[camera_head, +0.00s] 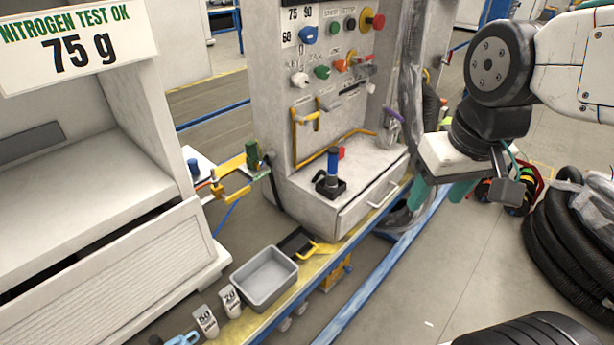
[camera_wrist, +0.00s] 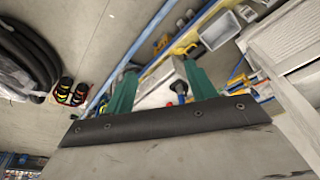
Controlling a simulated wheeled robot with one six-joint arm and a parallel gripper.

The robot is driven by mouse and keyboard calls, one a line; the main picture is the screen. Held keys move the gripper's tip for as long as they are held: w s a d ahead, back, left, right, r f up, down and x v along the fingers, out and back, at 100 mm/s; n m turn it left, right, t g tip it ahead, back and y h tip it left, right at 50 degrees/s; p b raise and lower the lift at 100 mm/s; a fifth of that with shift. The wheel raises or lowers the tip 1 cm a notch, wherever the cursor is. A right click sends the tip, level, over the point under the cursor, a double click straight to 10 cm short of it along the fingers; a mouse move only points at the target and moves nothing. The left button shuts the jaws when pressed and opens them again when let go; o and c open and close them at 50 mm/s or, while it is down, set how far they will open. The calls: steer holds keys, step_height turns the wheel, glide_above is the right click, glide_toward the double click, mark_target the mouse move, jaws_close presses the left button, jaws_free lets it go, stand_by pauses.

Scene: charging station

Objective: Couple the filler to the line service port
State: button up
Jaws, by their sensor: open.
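The filler (camera_head: 332,165), a blue-topped upright tool, stands in a black holder (camera_head: 329,187) on the charging station's shelf in the head view. In the wrist view the filler (camera_wrist: 181,88) is small, between my green fingers and well beyond them. My gripper (camera_head: 440,193) hangs in the air to the right of the station, open and empty, apart from the filler. Its two fingers (camera_wrist: 162,88) stand wide apart in the wrist view. A blue-capped fitting (camera_head: 193,166) by the yellow clamp beside the white cabinet may be the line service port; I cannot tell for sure.
The charging station (camera_head: 290,110) carries knobs, a yellow rail and a drawer (camera_head: 372,200). A grey tray (camera_head: 264,277) sits on the yellow-edged bench. A white cabinet (camera_head: 100,250) with a "75 g" sign stands left.

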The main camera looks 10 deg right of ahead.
steer(key=w+a+f+t, duration=0.1)
steer(key=w+f+t, duration=0.3)
steer(key=w, duration=1)
steer(key=w+f+t, duration=0.3)
steer(key=w+f, duration=0.2)
steer(key=w, duration=0.9)
steer(key=t, duration=0.4)
glide_toward(331, 151)
step_height(331, 151, up, 3)
steer(key=d, duration=0.2)
steer(key=w+f+t, duration=0.1)
steer(key=f, duration=0.1)
steer(key=w+f+t, duration=0.1)
steer(key=f+t, duration=0.1)
steer(key=w+a+f+t, duration=0.1)
steer(key=f, duration=0.2)
steer(key=shift+t+y, duration=0.3)
steer(key=w, duration=0.5)
steer(key=w+f, duration=0.1)
steer(key=w, duration=0.1)
steer(key=shift+w+a, duration=0.25)
jaws_close()
